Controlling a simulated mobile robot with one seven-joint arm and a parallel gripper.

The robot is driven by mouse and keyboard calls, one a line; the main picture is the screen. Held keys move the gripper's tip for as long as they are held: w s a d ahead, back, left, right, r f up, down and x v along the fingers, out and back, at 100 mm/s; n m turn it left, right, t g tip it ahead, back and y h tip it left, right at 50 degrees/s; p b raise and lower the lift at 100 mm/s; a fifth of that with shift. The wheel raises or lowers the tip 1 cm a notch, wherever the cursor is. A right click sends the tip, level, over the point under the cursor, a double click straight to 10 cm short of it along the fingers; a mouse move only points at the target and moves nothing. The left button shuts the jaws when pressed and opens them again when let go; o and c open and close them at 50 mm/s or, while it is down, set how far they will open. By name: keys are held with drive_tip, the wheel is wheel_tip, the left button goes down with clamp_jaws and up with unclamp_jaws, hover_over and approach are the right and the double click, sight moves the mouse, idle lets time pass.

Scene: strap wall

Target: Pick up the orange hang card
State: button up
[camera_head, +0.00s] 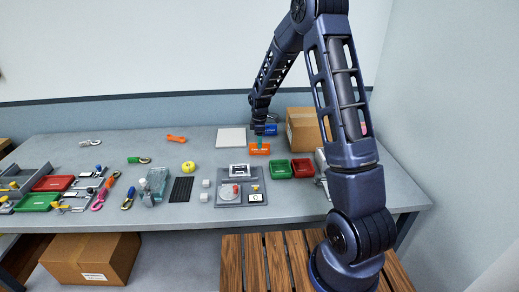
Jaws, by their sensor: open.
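An orange card-like piece (260,150) with small pale markings is on the grey table (330,202), right of the middle. A teal-green part rises from its top. It looks like the hang card, but it is too small to be sure. My gripper (260,138) hangs from the arm just above and behind the orange piece, close to its teal part. It is open. I cannot tell whether its fingers touch the piece or stand around the teal part; the fingertips are too small to make out.
A green tray (280,170) and a red tray (303,168) sit just right of the orange piece. A cardboard box (304,130) stands behind them. A white plate (231,138) lies to the left. An orange tool (176,139) lies farther left. The table's middle back is mostly clear.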

sight(254, 150)
drive_tip(key=shift+w+f, duration=0.15)
drive_tip(key=shift+f, duration=1.15)
drive_tip(key=shift+w+f, duration=0.1)
drive_tip(key=shift+f, duration=1.15)
clamp_jaws()
